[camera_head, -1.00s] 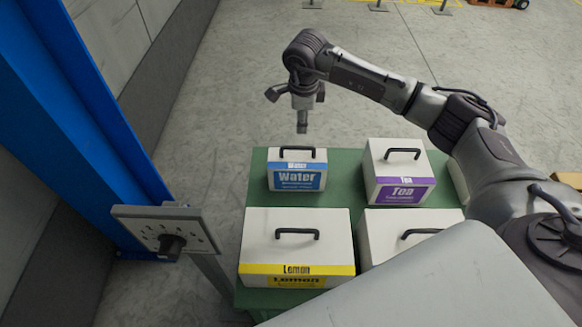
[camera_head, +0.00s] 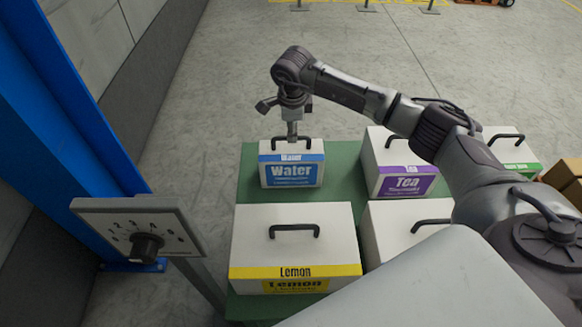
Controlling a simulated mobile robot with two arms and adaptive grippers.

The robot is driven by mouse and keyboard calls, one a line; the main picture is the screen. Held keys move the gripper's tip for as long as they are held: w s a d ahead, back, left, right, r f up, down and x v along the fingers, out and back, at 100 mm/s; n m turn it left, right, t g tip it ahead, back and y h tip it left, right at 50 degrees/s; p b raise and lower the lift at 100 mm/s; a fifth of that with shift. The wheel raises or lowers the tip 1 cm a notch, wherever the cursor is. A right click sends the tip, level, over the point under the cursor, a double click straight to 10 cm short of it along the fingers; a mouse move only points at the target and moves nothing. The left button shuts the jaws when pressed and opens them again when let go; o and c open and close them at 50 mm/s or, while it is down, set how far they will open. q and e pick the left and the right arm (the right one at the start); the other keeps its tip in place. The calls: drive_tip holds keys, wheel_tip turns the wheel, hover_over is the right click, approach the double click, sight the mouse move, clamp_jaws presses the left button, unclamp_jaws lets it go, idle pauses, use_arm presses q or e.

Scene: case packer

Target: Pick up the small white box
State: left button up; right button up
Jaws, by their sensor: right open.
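The small white box (camera_head: 291,173) has a blue "Water" label and a dark handle on its lid. It stands upright at the far left of the green table (camera_head: 343,163). My right gripper (camera_head: 291,134) points down at the handle, its fingertips at about the handle's height. The gripper is open, but from here I cannot tell whether the fingers straddle or touch the handle. The gripper partly hides the handle. My left gripper is out of view.
A larger "Lemon" box (camera_head: 296,247) stands in front, and a "Tea" box (camera_head: 400,181) to the right. More white boxes stand under and beyond my right arm. A dial panel (camera_head: 143,229) on a post is at the left, near a blue column (camera_head: 70,110).

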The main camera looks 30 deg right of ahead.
sight(291, 159)
drive_tip(key=f+b, duration=0.2)
drive_tip(key=f, duration=0.1)
drive_tip(key=f+b, duration=0.1)
drive_tip(key=f, duration=0.1)
drive_tip(key=shift+w+d, duration=0.35)
drive_tip(key=shift+r, duration=0.1)
drive_tip(key=shift+c, duration=0.2)
clamp_jaws()
drive_tip(key=shift+r, duration=0.1)
